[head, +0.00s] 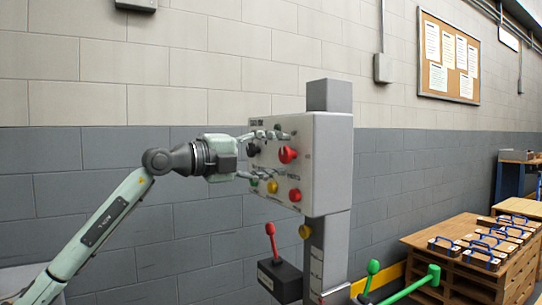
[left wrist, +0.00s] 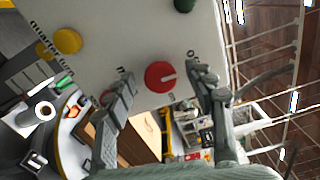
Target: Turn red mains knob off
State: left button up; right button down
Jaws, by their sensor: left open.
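The red mains knob (left wrist: 160,76), round with a white pointer line, sits on a pale control panel. It also shows at the upper right of the panel front in the head view (head: 288,155). My left gripper (left wrist: 166,88) is open, with one finger on either side of the knob in the left wrist view and a gap to each. In the head view my left gripper (head: 268,156) reaches the panel from the left, its fingers spread above and below. I cannot tell how deep the fingertips are. My right gripper is in neither view.
The grey control box (head: 328,165) is on a post. A red-topped lever (head: 270,230) and green levers (head: 372,268) stand below. Pallets (head: 470,265) stand at right.

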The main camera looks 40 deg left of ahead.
pick_arm(q)
jog(key=v, duration=1.2)
jog(key=shift+d, duration=0.1)
